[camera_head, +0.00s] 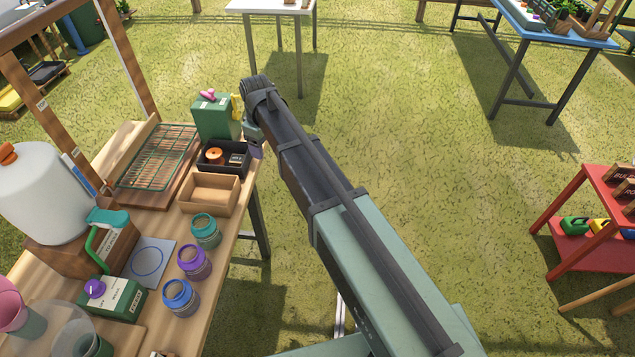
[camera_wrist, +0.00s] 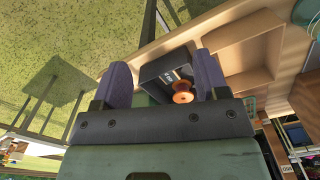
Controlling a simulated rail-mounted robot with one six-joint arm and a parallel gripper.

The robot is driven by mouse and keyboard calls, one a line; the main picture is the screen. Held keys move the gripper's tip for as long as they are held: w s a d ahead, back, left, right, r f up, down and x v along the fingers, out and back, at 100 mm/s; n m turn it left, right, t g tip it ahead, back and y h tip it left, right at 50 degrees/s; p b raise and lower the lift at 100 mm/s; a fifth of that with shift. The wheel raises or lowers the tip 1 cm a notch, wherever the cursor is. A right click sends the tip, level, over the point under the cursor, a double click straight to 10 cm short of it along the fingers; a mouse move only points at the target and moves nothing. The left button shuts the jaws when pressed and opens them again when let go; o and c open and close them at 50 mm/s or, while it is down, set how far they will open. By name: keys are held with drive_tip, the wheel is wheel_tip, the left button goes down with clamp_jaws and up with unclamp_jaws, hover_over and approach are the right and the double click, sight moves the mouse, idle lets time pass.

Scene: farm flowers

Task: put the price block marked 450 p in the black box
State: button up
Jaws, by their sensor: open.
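The black box (camera_head: 243,172) stands on the wooden table at its right edge. Inside it are an orange spool (camera_head: 215,156) and a small dark block with a pale marking (camera_head: 236,159), too small to read. My gripper (camera_head: 256,146) is at the box's right rim, partly hidden by my arm. In the wrist view my gripper (camera_wrist: 163,82) is open, its two purple fingers wide apart with nothing held between them. The box (camera_wrist: 150,73) shows beyond and between the fingers, with the spool (camera_wrist: 181,88) and the marked block (camera_wrist: 172,76) in it.
A tan open tray (camera_head: 208,194) sits in front of the box, and a green carton (camera_head: 212,117) stands behind it. A wire rack (camera_head: 160,157) is to the left. Several jars (camera_head: 194,262) stand nearer. Open grass lies right of the table.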

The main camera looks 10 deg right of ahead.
drive_tip(key=s+d+m, duration=0.4)
drive_tip(key=s+d, duration=0.2)
drive_tip(key=s, duration=0.6)
drive_tip(key=s+d+m, duration=0.5)
drive_tip(key=s+d, duration=0.2)
drive_tip(key=s, duration=0.5)
drive_tip(key=shift+d+m, duration=0.25)
drive_tip(key=shift+m, duration=0.05)
drive_tip(key=shift+w, duration=0.1)
